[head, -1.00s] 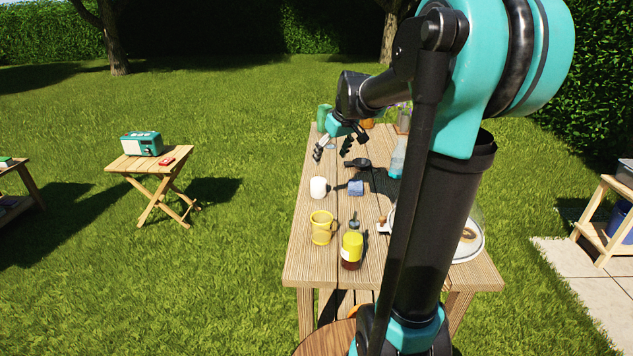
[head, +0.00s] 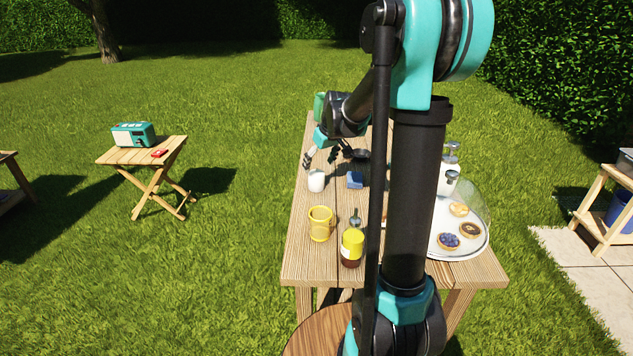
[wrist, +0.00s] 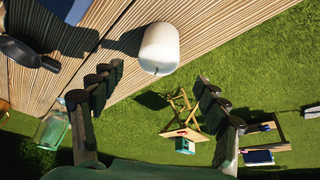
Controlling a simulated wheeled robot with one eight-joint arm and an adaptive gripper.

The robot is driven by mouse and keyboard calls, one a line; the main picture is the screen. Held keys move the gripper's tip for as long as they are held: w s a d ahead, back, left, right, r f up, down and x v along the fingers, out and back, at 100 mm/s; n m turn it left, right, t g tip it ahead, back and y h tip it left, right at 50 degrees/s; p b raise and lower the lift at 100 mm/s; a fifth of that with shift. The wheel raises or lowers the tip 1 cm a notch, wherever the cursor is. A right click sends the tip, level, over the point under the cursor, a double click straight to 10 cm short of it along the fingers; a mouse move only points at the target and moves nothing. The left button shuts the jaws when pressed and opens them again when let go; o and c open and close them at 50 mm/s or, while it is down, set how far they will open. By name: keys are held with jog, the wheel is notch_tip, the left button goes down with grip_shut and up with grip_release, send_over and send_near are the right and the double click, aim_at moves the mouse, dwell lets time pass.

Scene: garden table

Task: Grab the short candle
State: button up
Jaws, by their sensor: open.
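The short candle (head: 316,181) is a white cylinder standing upright near the left edge of the wooden table (head: 292,250). In the wrist view the candle (wrist: 159,49) shows its rounded top and dark wick, ahead of and between my spread fingers. My gripper (head: 321,157) is open and empty, above the table just behind the candle in the head view. In the wrist view my gripper (wrist: 160,90) has its two fingers wide apart, not touching the candle.
A blue block (head: 355,180) lies right of the candle, with a dark pan-like object (head: 356,154) behind. A yellow mug (head: 320,224) and a yellow-labelled bottle (head: 352,247) stand nearer. A glass dome (head: 478,212) covers pastries at right. Lawn lies beyond the table's left edge.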

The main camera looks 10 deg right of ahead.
aim_at(318, 172)
jog(key=shift+d+x, duration=0.2)
jog(key=shift+x, duration=3.15)
jog(key=shift+s+f, duration=0.1)
jog(key=c, duration=1.4)
